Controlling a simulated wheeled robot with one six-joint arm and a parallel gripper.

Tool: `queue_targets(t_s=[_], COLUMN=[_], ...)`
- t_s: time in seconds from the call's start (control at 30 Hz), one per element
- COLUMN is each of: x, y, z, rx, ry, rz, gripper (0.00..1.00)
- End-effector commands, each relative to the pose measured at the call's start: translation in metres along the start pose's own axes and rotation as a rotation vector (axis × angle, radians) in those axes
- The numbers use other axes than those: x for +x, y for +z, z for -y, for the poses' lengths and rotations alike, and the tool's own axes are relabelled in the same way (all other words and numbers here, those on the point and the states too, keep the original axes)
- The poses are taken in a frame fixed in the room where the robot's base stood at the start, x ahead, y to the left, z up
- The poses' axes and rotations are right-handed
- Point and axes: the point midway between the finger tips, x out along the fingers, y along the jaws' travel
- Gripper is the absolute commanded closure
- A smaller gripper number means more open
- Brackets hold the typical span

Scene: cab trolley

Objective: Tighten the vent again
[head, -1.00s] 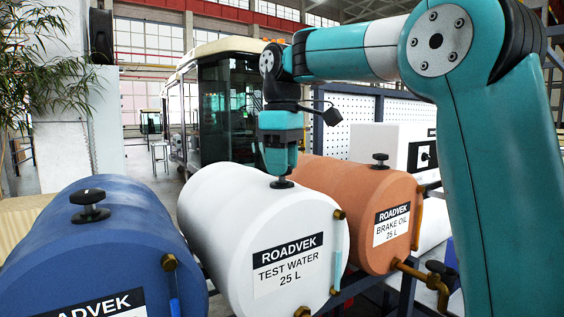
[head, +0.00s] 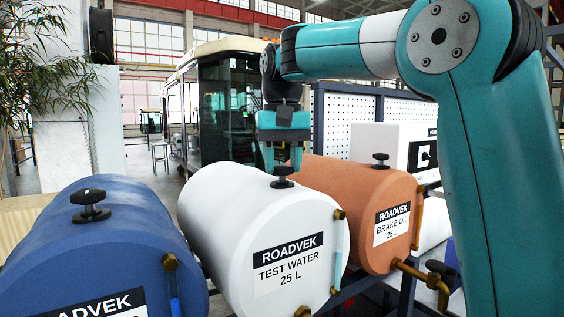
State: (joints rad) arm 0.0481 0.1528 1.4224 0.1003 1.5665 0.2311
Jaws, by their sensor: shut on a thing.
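The white drum (head: 225,205) labelled "ROADVEK TEST WATER 25 L" lies on its side in the middle. Its vent is a black knob (head: 283,171) on a short stem with a round base on top of the drum. My gripper (head: 282,165) points down at this knob from above. Its two teal fingers show to the left and right of the knob, and it is shut on it. The exact contact is hard to see. How tight the vent sits cannot be told.
A blue drum (head: 120,235) with a black knob (head: 89,205) lies at the left. An orange drum (head: 345,185) labelled brake oil, with its own knob (head: 380,160), lies close at the right. A brass tap (head: 437,285) sticks out at the lower right.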

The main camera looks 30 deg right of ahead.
Motion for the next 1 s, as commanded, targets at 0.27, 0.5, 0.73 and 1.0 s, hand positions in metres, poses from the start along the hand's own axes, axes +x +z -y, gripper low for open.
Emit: queue_targets(t_s=[0.27, 0.5, 0.73, 1.0], x=[0.0, -0.0001, -0.0001, -0.0001], y=[-0.0003, -0.0004, -0.0004, -0.0004], z=[0.0006, 0.0003, 0.0004, 0.0003], rx=[0.253, 0.428, 0.532, 0.58], ry=[-0.001, -0.001, -0.001, -0.001], rz=[-0.001, -0.001, -0.001, -0.001], gripper=[0.82, 0.82, 0.82, 0.82])
